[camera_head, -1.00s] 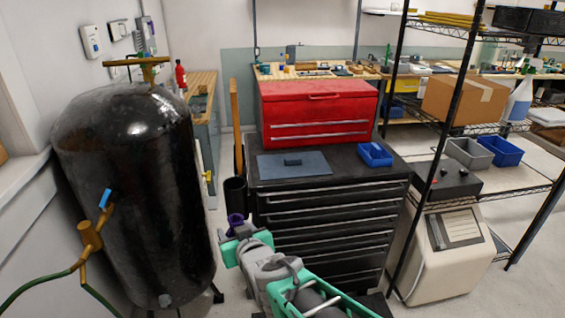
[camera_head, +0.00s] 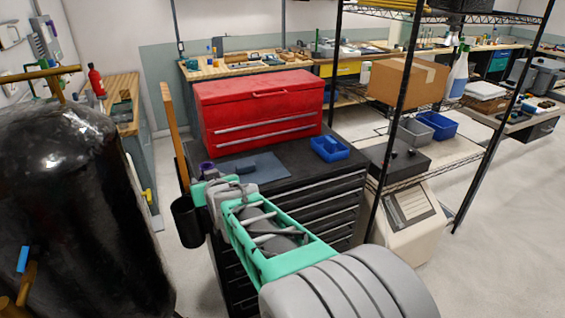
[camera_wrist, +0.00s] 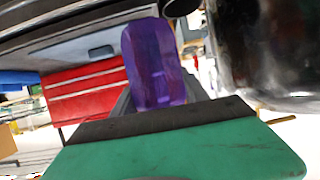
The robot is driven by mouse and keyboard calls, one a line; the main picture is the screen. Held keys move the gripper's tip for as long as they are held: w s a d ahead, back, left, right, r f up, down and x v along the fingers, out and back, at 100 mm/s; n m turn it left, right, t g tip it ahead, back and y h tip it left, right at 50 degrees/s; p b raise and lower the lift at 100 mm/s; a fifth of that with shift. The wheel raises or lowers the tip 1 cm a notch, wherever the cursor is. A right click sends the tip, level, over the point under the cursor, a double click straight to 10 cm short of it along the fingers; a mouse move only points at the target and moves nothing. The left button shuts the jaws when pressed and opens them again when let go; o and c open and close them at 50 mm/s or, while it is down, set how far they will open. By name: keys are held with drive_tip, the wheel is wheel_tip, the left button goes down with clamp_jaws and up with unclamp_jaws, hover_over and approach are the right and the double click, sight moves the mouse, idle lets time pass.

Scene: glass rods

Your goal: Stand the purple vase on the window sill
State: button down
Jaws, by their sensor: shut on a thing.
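The purple vase (camera_head: 207,168) is small in the head view, its top showing above my gripper (camera_head: 212,186). The gripper is shut on the vase, by the left edge of the black tool cabinet. In the wrist view the faceted purple vase (camera_wrist: 153,62) rises from behind the near green and dark finger (camera_wrist: 160,140), which hides its lower part. The head view cannot settle whether the vase touches the cabinet. No window sill can be made out in the current views.
The black tool cabinet (camera_head: 318,160) bears a red toolbox (camera_head: 258,108), a blue-grey mat (camera_head: 268,165) and a blue bin (camera_head: 329,148). A dark tank (camera_head: 75,200) stands at left. A wire shelf rack (camera_head: 455,163) is at right. Open floor (camera_head: 510,230) lies far right.

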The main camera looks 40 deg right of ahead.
drive_tip(key=s+d+r+m+g+h, duration=0.1)
drive_tip(key=s+d+r+m+h, duration=0.15)
drive_tip(key=d, duration=1.35)
drive_tip(key=s+d+r+m+g+h, duration=0.1)
drive_tip(key=d+r+m+g+h, duration=0.2)
drive_tip(key=d, duration=1.3)
drive_tip(key=t+p, duration=0.1)
drive_tip(key=p, duration=0.3)
hover_over(299, 159)
wheel_tip(299, 159, down, 9)
drive_tip(key=shift+w+d+f+n, duration=0.1)
drive_tip(key=shift+d+f+n, duration=0.15)
drive_tip(key=shift+f, duration=0.05)
wheel_tip(299, 159, down, 2)
drive_tip(key=shift+f+p, duration=0.25)
drive_tip(key=shift+p, duration=0.65)
drive_tip(key=shift+f+b, duration=0.35)
drive_tip(key=shift+b, duration=0.05)
drive_tip(key=c, duration=0.6)
unclamp_jaws()
